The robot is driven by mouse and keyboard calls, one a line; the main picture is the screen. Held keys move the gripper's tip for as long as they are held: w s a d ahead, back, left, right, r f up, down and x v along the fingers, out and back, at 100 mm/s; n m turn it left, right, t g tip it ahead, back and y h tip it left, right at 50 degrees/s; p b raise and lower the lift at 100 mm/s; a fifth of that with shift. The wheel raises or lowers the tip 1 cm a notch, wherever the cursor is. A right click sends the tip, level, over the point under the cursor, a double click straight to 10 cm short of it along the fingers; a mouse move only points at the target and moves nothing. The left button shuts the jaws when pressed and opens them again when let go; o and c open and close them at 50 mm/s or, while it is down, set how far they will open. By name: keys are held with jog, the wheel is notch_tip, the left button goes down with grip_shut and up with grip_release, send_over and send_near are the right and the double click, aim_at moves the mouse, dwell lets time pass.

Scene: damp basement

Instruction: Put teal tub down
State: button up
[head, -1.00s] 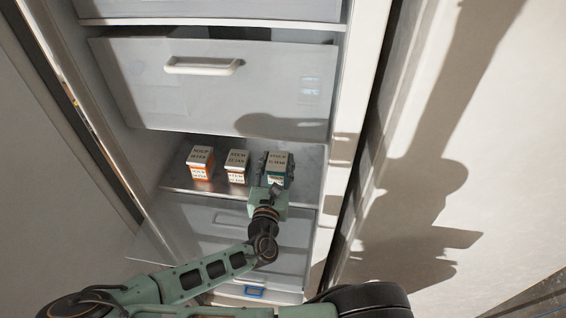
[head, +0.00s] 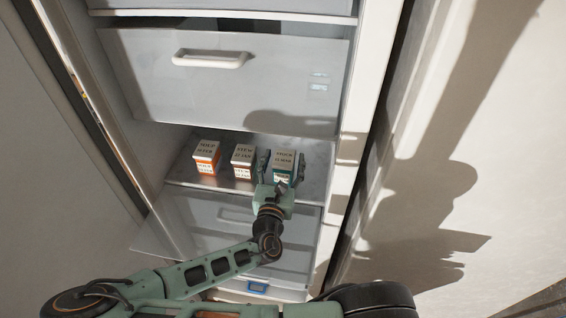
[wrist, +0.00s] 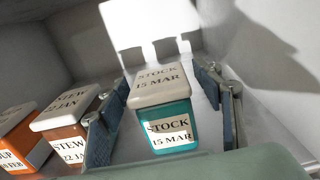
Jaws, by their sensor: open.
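The teal tub (head: 284,165), with a pale lid and labels reading STOCK 15 MAR, stands upright on a shelf (head: 318,185) inside the freezer. It also shows in the wrist view (wrist: 163,115). My gripper (head: 279,166) is open around it in the head view; in the wrist view (wrist: 166,112) one finger is on each side, with a gap showing at the right and a smaller one at the left. The tub's underside is hidden in the wrist view by my gripper body.
A tub with orange-brown sides labelled STEW (head: 242,161) stands close to the left of my gripper. An orange tub (head: 206,157) is farther left. A drawer with a white handle (head: 210,58) hangs above; a clear drawer front (head: 190,225) is below. Bare shelf lies to the right.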

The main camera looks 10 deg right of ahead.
jog(key=shift+r, duration=0.2)
jog(key=b+v, duration=0.2)
jog(key=v, duration=0.9)
jog(key=shift+f+b, duration=0.15)
jog(key=shift+b, duration=0.15)
jog(key=shift+s+a, duration=0.15)
jog(key=shift+s, duration=0.3)
